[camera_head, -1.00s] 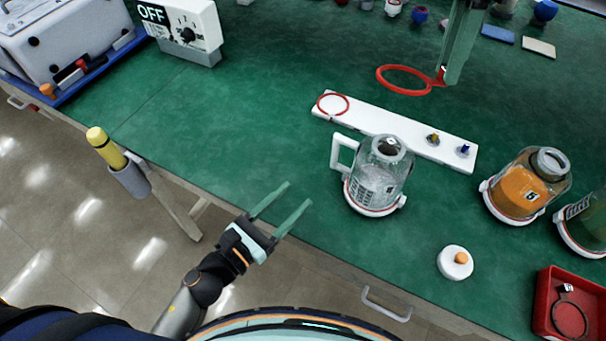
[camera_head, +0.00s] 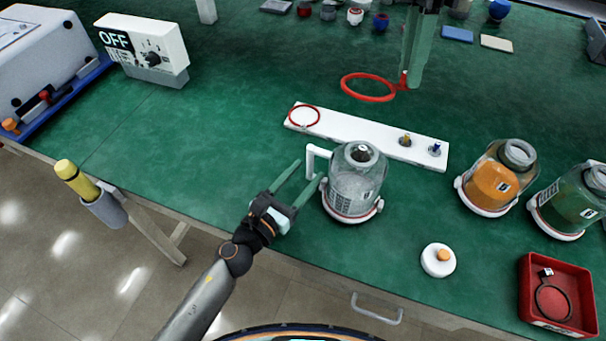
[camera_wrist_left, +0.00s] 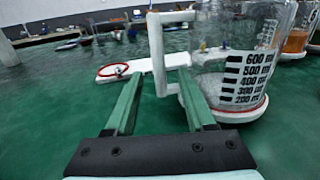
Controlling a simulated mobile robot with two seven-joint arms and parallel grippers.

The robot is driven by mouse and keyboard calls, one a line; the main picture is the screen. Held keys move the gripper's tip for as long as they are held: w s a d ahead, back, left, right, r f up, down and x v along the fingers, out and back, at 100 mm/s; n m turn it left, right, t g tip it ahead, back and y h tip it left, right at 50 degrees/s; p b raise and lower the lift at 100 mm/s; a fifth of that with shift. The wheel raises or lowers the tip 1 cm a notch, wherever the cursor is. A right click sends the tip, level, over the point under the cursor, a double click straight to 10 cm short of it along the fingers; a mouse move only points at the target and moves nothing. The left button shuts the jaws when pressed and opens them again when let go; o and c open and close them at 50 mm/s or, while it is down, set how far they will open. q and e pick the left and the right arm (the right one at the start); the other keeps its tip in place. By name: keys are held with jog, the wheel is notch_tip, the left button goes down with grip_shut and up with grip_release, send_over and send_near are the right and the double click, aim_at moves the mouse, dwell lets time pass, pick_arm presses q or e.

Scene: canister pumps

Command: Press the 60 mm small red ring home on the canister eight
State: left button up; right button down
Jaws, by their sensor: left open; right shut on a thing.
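My right gripper (camera_head: 408,78) is shut on a red ring (camera_head: 368,87) and holds it above the bench, behind the white strip. Another red ring (camera_head: 304,116) lies on the left end of the white strip (camera_head: 355,130). A clear canister (camera_head: 355,182) with a white handle (camera_head: 318,157) stands in front of the strip; its number cannot be read. My left gripper (camera_head: 308,170) is open and empty, its fingers pointing at the handle. In the left wrist view the handle (camera_wrist_left: 157,55) stands just beyond the fingers (camera_wrist_left: 158,88), beside the graduated canister (camera_wrist_left: 240,75).
An orange canister (camera_head: 490,182) and a green canister (camera_head: 568,205) stand at the right. A switch box marked OFF (camera_head: 148,50) is at the back left.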

pick_arm(q)
jog(key=shift+c, duration=0.3)
grip_shut()
dwell(0.7)
dwell(0.6)
